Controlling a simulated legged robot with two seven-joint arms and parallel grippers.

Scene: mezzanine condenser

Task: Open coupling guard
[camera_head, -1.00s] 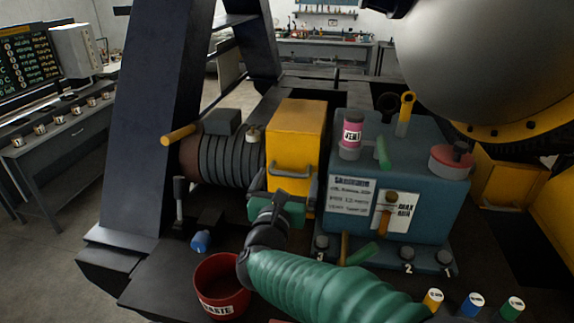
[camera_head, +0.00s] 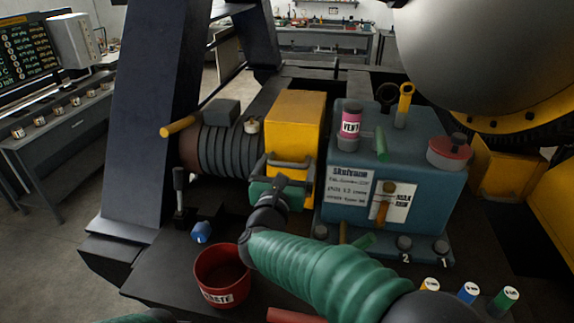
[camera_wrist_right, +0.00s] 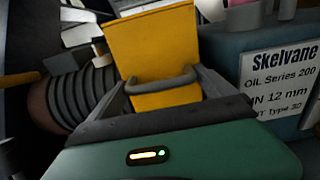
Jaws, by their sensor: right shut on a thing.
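The coupling guard (camera_head: 295,118) is a yellow box cover between the ribbed motor and the blue-grey pump housing. It stands upright over the coupling, which I cannot see. A grey bar handle (camera_wrist_right: 162,82) is on its front face. My right gripper (camera_head: 287,164) reaches the front of the guard and is shut on the handle. In the right wrist view the handle lies between the dark fingers, with the yellow guard (camera_wrist_right: 153,45) behind it. My left gripper is not in view.
The ribbed motor (camera_head: 228,150) is left of the guard, the pump housing (camera_head: 345,205) right. A red bucket (camera_head: 222,268), a blue piece (camera_head: 202,232) and a dark lever (camera_head: 179,185) are at the front left. A large grey cylinder (camera_head: 480,45) hangs at the upper right.

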